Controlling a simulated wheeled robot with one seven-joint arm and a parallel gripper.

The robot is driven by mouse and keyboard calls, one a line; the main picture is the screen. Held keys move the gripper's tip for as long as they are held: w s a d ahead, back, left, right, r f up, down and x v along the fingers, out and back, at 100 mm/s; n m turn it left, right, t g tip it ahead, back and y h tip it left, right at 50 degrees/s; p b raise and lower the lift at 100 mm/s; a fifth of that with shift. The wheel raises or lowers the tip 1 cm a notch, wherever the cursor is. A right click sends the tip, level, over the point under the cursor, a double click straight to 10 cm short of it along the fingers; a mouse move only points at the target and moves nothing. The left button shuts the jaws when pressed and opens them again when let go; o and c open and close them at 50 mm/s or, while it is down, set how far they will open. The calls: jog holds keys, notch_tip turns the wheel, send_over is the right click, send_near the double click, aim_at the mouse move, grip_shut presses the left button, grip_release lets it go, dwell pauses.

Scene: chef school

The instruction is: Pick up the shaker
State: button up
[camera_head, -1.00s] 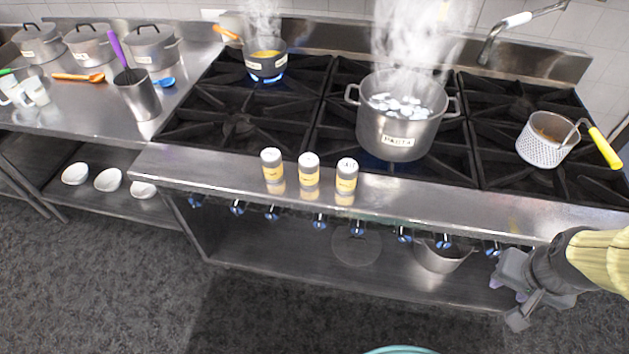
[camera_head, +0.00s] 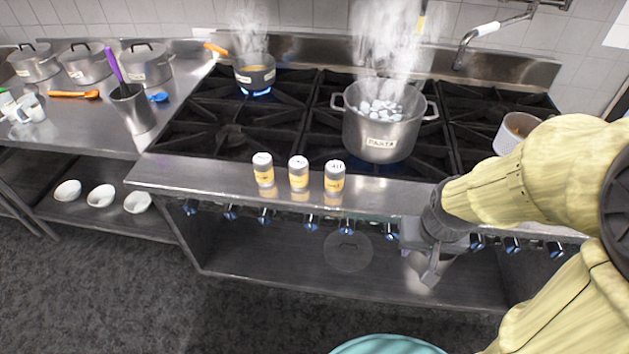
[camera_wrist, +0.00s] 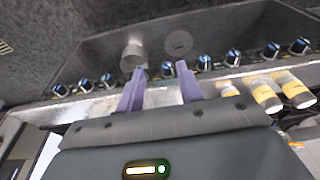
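Three shakers with pale tops and yellow labels stand upright in a row on the steel front ledge of the stove: a left one (camera_head: 263,170), a middle one (camera_head: 298,174) and a right one (camera_head: 334,177). My gripper (camera_head: 428,272) is to the right of them, in front of the ledge and apart from them. In the wrist view its two purple fingers (camera_wrist: 160,88) are spread with nothing between them. Shakers also show at the right of the wrist view, including one near the edge (camera_wrist: 295,90).
A steaming pasta pot (camera_head: 380,125) stands on the burners behind the shakers. A small pan (camera_head: 254,75) steams over a lit flame at the back left. Blue-ringed knobs (camera_head: 311,222) line the stove front. A teal round thing (camera_head: 388,345) is at the bottom edge.

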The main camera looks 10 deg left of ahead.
jog(key=shift+a, duration=0.25)
jog(key=o, duration=0.5)
jog(key=shift+w+a+f, duration=0.1)
jog(key=o, duration=0.3)
jog(key=w+a+f+t+b, duration=0.1)
jog(key=w+a+f, duration=0.1)
jog(key=a, duration=0.1)
jog(key=w+a+f+t+b, duration=0.1)
jog(key=w+a+f+b, duration=0.1)
jog(key=w+a+f, duration=0.1)
jog(key=w+a+f+m+t+b, duration=0.1)
jog(key=w+a+f+b, duration=0.1)
jog(key=w+a+f, duration=0.1)
jog(key=shift+w+t+y, duration=0.15)
jog(key=shift+t+y, duration=0.15)
jog(key=w+a+f+m+t+h+b, duration=0.1)
jog(key=w+a+f+t+b, duration=0.3)
jog(key=a, duration=0.1)
jog(key=a+t+h+b, duration=0.1)
jog(key=a+t, duration=0.1)
jog(key=s+a+r+t+h+b, duration=0.1)
jog(key=a+t+b, duration=0.1)
jog(key=t, duration=0.1)
jog(key=s+a+t+h+b, duration=0.1)
jog(key=a+t+b, duration=0.1)
jog(key=shift+a+r+m+h, duration=0.3)
jog(key=shift+r, duration=0.1)
